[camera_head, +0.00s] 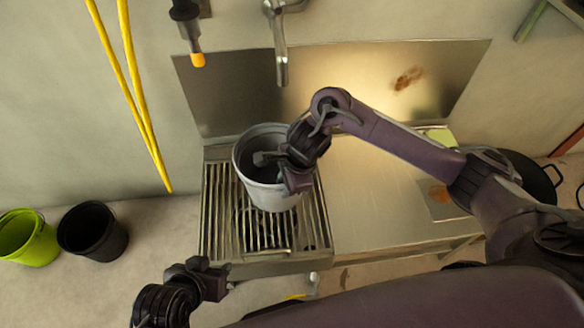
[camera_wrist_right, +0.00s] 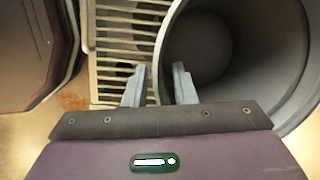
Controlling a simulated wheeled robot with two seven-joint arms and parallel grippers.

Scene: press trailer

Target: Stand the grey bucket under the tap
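The grey bucket (camera_head: 272,197) stands upright on the slatted grate (camera_head: 223,220), and its mouth faces up. The tap (camera_head: 281,62) hangs from the wall above and behind it; I cannot tell whether the spout is exactly over the mouth. My right gripper (camera_head: 277,165) is at the bucket's rim. In the right wrist view, the two fingers (camera_wrist_right: 159,80) are apart, one outside the bucket (camera_wrist_right: 300,95) and one inside its mouth, with the rim between them and a small gap visible. My left gripper (camera_head: 225,277) is low in front of the grate, away from the bucket; its fingers are unclear.
A flat metal counter (camera_head: 375,215) adjoins the grate on the right, with a metal splashback (camera_head: 350,75) behind. A green bucket (camera_head: 28,238) and a black bucket (camera_head: 92,231) stand on the floor at left. A yellow hose (camera_head: 130,70) hangs on the wall.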

